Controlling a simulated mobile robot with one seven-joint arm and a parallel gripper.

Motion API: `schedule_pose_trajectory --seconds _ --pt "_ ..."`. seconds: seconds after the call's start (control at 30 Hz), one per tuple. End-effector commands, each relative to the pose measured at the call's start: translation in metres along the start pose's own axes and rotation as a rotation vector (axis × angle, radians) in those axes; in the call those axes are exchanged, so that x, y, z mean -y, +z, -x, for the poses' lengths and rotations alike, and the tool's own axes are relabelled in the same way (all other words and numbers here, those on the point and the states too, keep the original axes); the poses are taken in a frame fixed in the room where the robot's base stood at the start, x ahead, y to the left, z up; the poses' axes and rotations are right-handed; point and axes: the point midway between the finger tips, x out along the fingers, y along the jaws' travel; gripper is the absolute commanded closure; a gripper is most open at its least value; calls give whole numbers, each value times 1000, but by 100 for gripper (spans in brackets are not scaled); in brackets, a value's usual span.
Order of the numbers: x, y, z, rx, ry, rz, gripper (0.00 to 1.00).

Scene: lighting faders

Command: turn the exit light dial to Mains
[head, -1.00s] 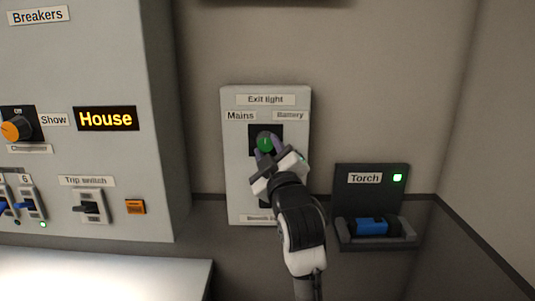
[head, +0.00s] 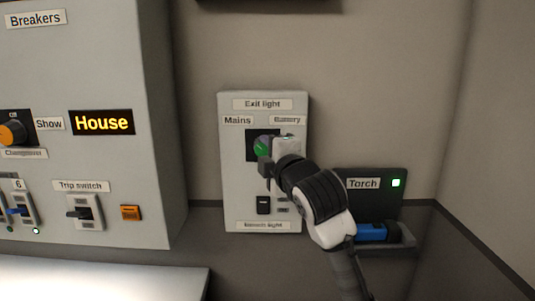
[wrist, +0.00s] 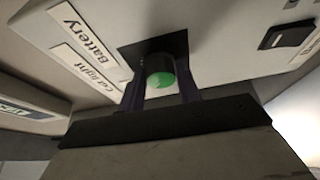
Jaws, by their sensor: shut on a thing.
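The exit light panel (head: 235,180) is a pale plate on the back wall, labelled Mains at left and Battery at right. Its green dial (head: 261,149) sits on a dark square below those labels and is partly hidden by my gripper (head: 268,153). In the wrist view the green-faced dial (wrist: 161,78) stands between the two dark fingers of my gripper (wrist: 160,95). My gripper is shut on the dial. The dial's pointer cannot be made out.
A black rocker switch (head: 263,205) is low on the same panel. A torch holder (head: 387,183) with a blue torch (head: 371,232) is at right, partly behind my arm. The breaker cabinet (head: 140,205) with its trip switch (head: 80,213) stands at left.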

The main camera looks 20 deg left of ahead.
Motion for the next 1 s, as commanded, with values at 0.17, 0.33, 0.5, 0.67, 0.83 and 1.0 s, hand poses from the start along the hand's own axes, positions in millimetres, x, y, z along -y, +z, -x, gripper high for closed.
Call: schedule_pose_trajectory --seconds 0.17,0.33,0.5,0.67,0.83,1.0 --pt "0 0 0 0 -16 37 89" --pt "0 0 0 -1 -21 49 89" --pt "0 0 0 -1 -21 49 89" --pt "0 0 0 -1 -20 49 65" --pt "0 0 0 -1 -20 48 44" --pt "0 0 0 -1 -19 47 44"
